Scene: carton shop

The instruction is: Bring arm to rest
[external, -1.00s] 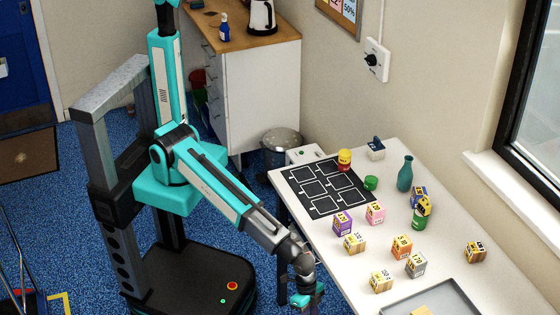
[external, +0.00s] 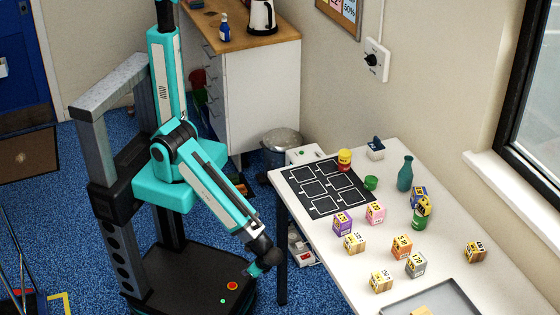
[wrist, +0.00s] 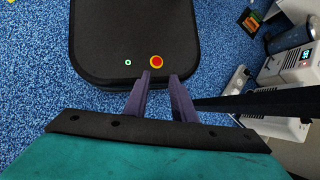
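My arm hangs down beside the table in the external view, with its wrist end (external: 262,262) above the front of my base. My gripper (wrist: 160,78) shows in the wrist view, pointing at my black base with its red button. Its two purple fingers are apart with nothing between them. In the external view the fingers are too small to make out.
The white table (external: 325,246) is to the right of the arm, with several small cartons, a black mat (external: 312,208), a teal bottle (external: 405,174) and a grey tray (external: 455,291). A table leg (external: 282,250) stands close to the wrist. Blue carpet lies around my base.

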